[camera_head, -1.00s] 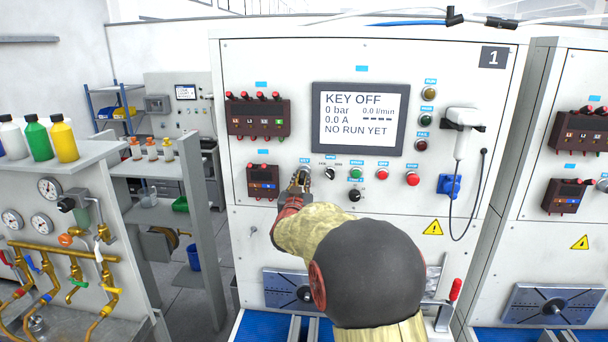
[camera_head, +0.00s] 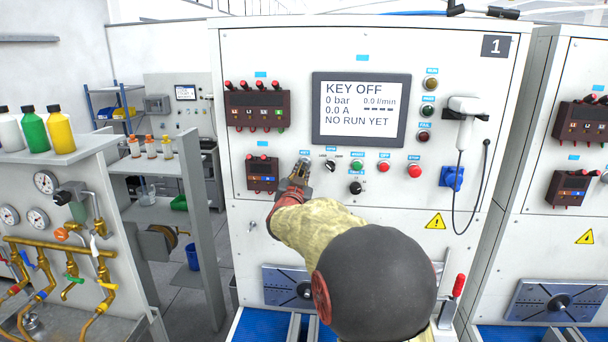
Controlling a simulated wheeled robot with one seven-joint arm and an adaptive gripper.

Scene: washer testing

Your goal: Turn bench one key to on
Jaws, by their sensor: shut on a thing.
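Bench one is the white panel marked 1 (camera_head: 496,46). Its screen (camera_head: 361,110) reads KEY OFF, 0 bar, 0.0 A, NO RUN YET. My gripper (camera_head: 302,167) is at the key position, just below a small blue label (camera_head: 306,154) on the panel's left half. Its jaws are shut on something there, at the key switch. The key itself is mostly hidden by the fingers, so its angle cannot be told. My arm reaches up to it from the bottom middle.
A black selector knob (camera_head: 330,166) sits close right of my gripper, then a green button (camera_head: 357,166) and red buttons (camera_head: 414,171). A dark red terminal block (camera_head: 262,174) is close on the left. A handheld device (camera_head: 464,105) with a hanging cable is farther right.

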